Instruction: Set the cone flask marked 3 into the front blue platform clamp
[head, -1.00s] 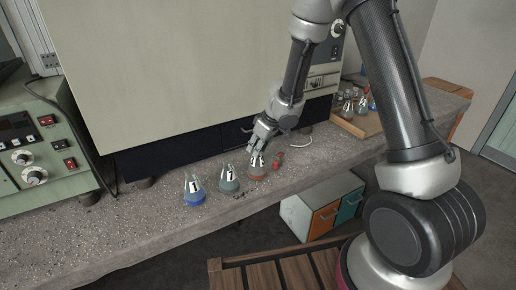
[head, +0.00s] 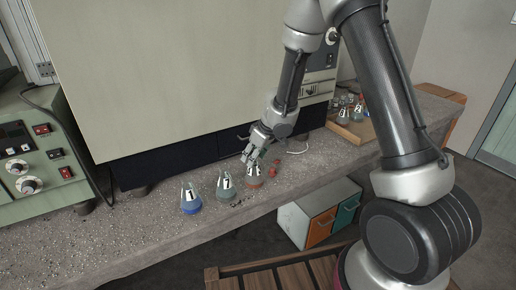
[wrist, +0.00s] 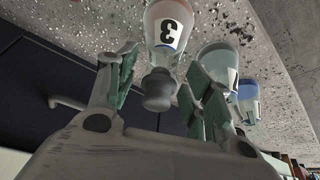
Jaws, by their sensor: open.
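The cone flask marked 3 (wrist: 169,30) has a black 3 on a white label and a grey stopper (wrist: 158,90). In the head view this appears to be the flask with a reddish base (head: 254,181), standing upright on the bench. My gripper (head: 255,158) is over its top. In the wrist view my gripper (wrist: 160,88) is open, with one finger on each side of the stopper and clear gaps visible. A grey-green flask (head: 226,189) and a blue-based flask (head: 190,205) stand to its left. I cannot make out a blue platform clamp in either view.
Small red objects (head: 275,168) lie just right of the flask. A wooden tray (head: 352,131) with several flasks stands at the back right. A large cabinet (head: 160,80) rises behind, and a green instrument (head: 40,150) stands left. The bench's front left is clear.

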